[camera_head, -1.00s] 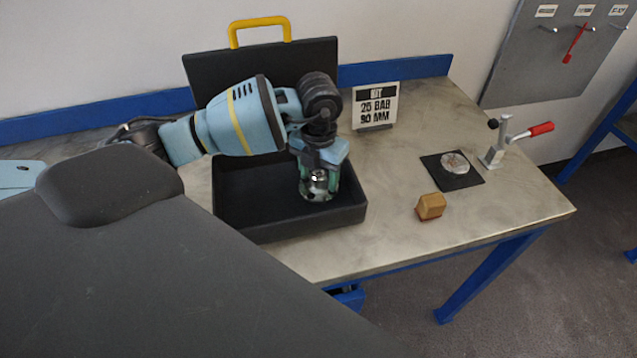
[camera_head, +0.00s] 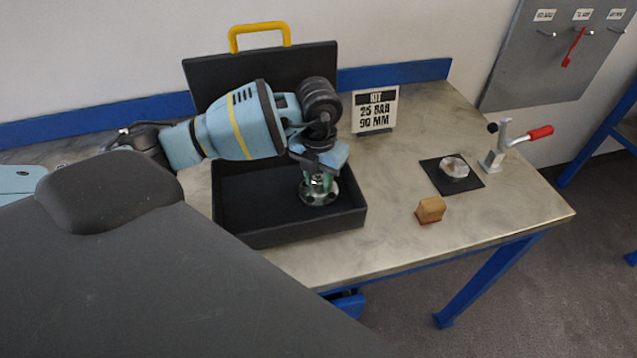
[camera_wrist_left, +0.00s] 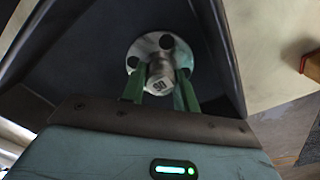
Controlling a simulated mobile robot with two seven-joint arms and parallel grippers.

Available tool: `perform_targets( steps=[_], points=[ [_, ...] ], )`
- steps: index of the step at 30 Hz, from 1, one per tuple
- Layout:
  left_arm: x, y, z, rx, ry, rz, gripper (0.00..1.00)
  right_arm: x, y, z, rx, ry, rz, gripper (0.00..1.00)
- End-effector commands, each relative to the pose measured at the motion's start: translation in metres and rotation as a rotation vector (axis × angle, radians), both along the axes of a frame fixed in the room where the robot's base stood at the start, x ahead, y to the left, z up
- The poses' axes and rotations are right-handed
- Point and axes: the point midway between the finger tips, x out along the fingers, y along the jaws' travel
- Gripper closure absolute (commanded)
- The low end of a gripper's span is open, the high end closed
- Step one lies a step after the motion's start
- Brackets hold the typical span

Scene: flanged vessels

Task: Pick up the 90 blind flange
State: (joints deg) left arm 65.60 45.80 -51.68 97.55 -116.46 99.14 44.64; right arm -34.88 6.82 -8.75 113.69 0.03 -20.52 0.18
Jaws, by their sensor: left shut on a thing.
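The blind flange (camera_head: 319,197) is a silvery metal disc with dark bolt holes and a raised round hub. It is inside the open black case, near the case's right side. My left gripper (camera_head: 319,181) points down with its green fingers shut on the hub. In the left wrist view, the fingers (camera_wrist_left: 160,90) are on both sides of the hub, whose end carries a dark mark that looks like 90. The flange disc (camera_wrist_left: 147,46) shows beyond the hub. I cannot tell whether the disc touches the case floor. My right gripper is not in view.
The black case (camera_head: 300,232) has low walls and a raised lid with a yellow handle (camera_head: 259,27). To the right are a sign (camera_head: 375,108) reading 25 BAR 90 MM, a black mat (camera_head: 437,176) with a round metal piece, a wooden block (camera_head: 430,209) and a red-handled clamp (camera_head: 503,146).

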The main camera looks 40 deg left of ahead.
Motion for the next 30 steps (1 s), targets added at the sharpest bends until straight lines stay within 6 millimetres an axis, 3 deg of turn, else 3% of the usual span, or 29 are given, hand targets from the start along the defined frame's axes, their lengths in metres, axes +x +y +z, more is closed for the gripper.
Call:
perform_targets(
  steps=[5,18,24,30],
  points=[
    [0.001,0.0,0.015,-0.002,-0.006,0.0,1.0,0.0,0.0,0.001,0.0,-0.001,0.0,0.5],
    [0.001,0.0,0.086,-0.001,-0.008,0.001,1.0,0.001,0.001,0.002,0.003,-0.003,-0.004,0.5],
    [0.001,0.0,0.101,-0.002,-0.005,0.0,1.0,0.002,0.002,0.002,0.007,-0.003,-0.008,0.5],
    [0.0,0.0,0.102,-0.001,-0.003,0.0,1.0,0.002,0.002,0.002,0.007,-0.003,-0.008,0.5]
  ],
)
